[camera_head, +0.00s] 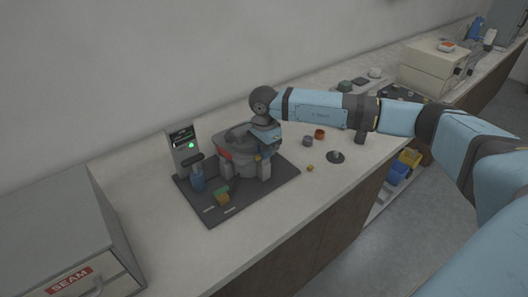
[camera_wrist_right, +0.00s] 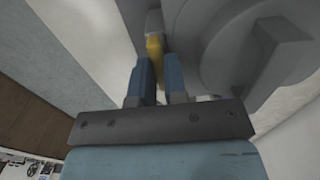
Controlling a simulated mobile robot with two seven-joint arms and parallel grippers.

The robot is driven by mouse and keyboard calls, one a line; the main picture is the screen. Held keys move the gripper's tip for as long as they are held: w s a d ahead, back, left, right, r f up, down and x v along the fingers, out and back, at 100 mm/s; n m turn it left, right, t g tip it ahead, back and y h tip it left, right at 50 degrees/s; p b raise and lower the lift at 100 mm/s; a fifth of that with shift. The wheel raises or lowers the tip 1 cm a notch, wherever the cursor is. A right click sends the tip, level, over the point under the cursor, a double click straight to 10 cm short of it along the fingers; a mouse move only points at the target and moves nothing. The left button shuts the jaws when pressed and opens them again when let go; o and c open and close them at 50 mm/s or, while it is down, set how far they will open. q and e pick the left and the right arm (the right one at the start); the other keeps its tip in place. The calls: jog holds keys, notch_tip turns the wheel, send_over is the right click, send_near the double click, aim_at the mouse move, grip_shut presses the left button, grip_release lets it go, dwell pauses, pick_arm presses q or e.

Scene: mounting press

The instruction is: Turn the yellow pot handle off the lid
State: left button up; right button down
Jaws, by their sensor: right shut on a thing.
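The mounting press pot (camera_head: 238,165) is a grey rounded body on a dark base plate, with a grey lid (camera_head: 240,134) on top. The yellow pot handle (camera_wrist_right: 154,48) shows in the wrist view between the blue fingers of my right gripper (camera_wrist_right: 158,72); the fingers are shut on it. In the head view my right gripper (camera_head: 262,154) points down at the pot's right side, and a small yellow patch of the handle (camera_head: 257,158) shows there. The gripper and wrist hide part of the lid. A large grey round part fills the wrist view's right. My left gripper is not in view.
A panel post (camera_head: 184,150) with a green light stands behind left of the pot.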

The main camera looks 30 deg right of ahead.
dwell(0.4)
jog(key=c, duration=1.2)
grip_release()
jog(key=shift+o, duration=0.2)
jog(key=shift+r, duration=0.15)
notch_tip(320, 180, up, 14)
jog(key=b, duration=0.1)
jog(key=shift+f, duration=0.25)
